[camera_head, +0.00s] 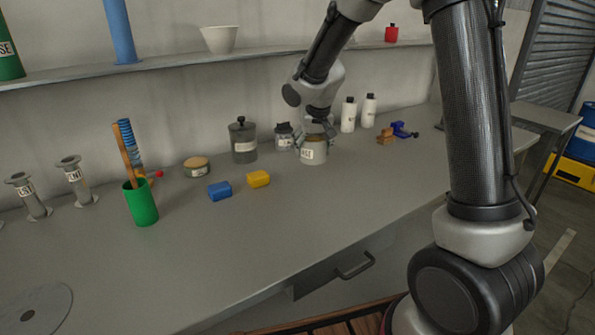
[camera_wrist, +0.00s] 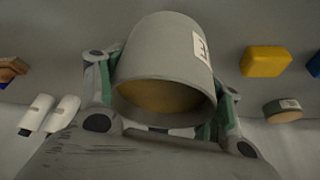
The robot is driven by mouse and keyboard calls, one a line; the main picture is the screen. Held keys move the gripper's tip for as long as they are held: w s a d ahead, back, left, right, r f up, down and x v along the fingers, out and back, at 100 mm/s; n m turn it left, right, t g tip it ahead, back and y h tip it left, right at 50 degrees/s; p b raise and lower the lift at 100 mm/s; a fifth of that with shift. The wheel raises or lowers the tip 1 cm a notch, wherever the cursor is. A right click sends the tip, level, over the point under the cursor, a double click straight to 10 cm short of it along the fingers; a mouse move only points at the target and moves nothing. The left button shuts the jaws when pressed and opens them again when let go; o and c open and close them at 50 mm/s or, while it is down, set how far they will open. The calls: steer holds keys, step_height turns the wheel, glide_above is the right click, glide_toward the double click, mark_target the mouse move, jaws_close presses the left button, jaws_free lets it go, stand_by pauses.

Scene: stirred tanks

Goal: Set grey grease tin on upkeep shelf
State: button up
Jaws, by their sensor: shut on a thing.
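The grey grease tin (camera_head: 314,153) has a white label and stands at the bench's middle, under my gripper (camera_head: 316,134). In the wrist view the grey tin (camera_wrist: 165,55) fills the middle, with a yellowish-brown round end facing the camera. The fingers of my gripper (camera_wrist: 165,105) lie on either side of the tin, closed on it. Whether the tin touches the bench is hard to tell. A long grey shelf (camera_head: 180,69) runs along the wall above the bench; no label names it as the upkeep shelf.
On the shelf are a blue cylinder (camera_head: 119,32), a white bowl (camera_head: 219,39) and a red container (camera_head: 391,34). Near the tin stand a dark jar (camera_head: 242,140), a glass jar (camera_head: 283,137) and white bottles (camera_head: 348,115). Blue (camera_head: 219,191) and yellow (camera_head: 258,179) blocks lie left. The front bench is clear.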

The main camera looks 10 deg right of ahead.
mark_target(310, 175)
steer(key=shift+f, duration=3.6)
steer(key=shift+d+f, duration=0.1)
steer(key=shift+f, duration=0.05)
steer(key=o, duration=1.2)
steer(key=shift+c, duration=0.2)
